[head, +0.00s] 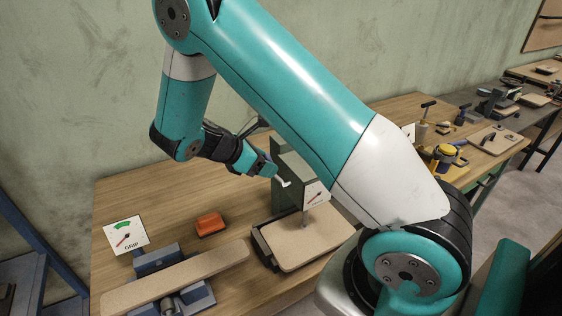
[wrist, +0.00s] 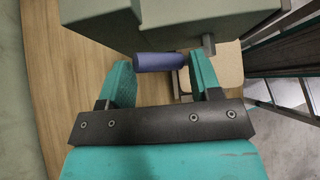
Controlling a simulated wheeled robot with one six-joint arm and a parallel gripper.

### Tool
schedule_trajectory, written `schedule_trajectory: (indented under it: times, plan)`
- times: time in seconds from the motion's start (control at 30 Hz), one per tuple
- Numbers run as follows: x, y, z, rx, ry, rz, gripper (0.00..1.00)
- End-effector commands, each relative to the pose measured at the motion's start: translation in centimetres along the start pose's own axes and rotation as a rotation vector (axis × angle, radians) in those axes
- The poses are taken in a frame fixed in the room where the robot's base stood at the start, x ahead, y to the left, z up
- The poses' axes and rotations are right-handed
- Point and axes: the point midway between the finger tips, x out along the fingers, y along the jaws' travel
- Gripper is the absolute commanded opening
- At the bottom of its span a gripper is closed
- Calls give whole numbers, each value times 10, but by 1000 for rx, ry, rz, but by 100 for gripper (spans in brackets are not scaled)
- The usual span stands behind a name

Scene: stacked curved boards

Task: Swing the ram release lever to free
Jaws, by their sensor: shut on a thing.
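The ram release lever shows in the wrist view as a blue cylindrical grip (wrist: 158,62), lying crosswise beside the grey-green press housing (wrist: 170,22). My gripper (wrist: 160,66) has one teal finger at each end of the blue grip and is shut on it. In the head view my gripper (head: 270,171) reaches the press housing (head: 290,165) from the left. The lever is too small and covered to make out there. A dial gauge (head: 317,193) is on the housing's front, its needle slanted. The lever's pivot is hidden.
A curved-edge board (head: 310,240) lies under the press on the wooden bench (head: 115,200). To the left are an orange block (head: 210,223), a GRIP gauge (head: 126,235) and a long board (head: 175,278) on a blue vise. Further benches with tools stand back right.

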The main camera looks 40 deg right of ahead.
Motion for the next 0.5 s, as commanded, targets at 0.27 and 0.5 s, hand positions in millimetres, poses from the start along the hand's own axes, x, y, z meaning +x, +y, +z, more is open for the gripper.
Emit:
schedule_trajectory:
  times: [0.27, 0.5]
  plan:
    - [-38, -2, 1, -14, 4, 4, 45]
    - [-54, -1, 0, -9, 4, 4, 45]
